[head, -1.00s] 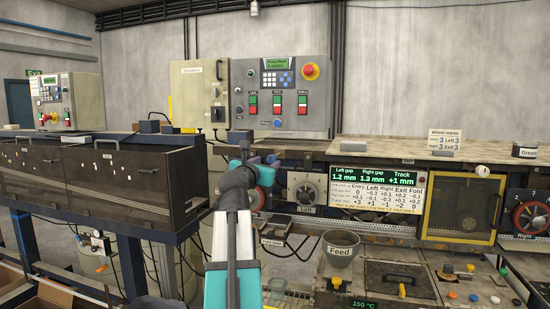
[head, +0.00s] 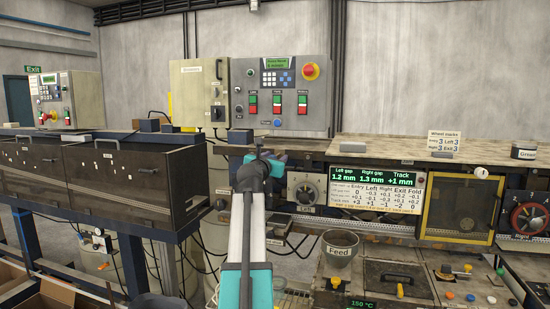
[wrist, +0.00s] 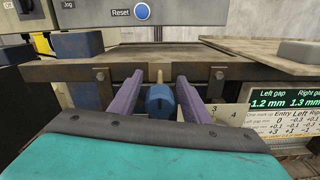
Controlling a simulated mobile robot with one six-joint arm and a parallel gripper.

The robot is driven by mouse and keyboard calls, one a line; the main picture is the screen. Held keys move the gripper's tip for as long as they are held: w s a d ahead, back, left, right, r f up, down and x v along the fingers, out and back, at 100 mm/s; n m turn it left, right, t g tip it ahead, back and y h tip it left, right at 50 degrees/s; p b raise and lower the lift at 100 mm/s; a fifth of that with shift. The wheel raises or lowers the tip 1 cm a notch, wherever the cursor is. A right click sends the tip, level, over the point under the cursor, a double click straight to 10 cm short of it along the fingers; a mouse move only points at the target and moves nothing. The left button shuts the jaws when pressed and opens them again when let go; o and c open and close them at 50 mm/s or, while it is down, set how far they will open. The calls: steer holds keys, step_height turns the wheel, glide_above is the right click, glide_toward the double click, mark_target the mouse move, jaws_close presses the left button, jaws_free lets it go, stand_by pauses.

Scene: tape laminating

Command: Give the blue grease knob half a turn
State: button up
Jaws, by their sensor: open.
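In the wrist view a round blue knob (wrist: 158,101) sits on a pale stem in front of the edge of a dark metal bench. I take it for the blue grease knob. My gripper (wrist: 160,80) is open, with one purple finger on each side of the knob. A gap shows on both sides, and neither finger visibly touches it. In the head view my gripper (head: 272,158) is at the bench edge below the grey control panel. My own arm hides the knob there.
The grey control panel (head: 280,95) stands behind the bench, with its blue Reset button (wrist: 142,11) above the knob. A green display (head: 374,177) with a table of numbers hangs to the right. A grey Feed pot (head: 337,248) stands lower right.

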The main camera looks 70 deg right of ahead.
steer(key=shift+d, duration=0.2)
steer(key=c, duration=1)
steer(key=shift+c, duration=0.2)
steer(key=shift+m, duration=0.3)
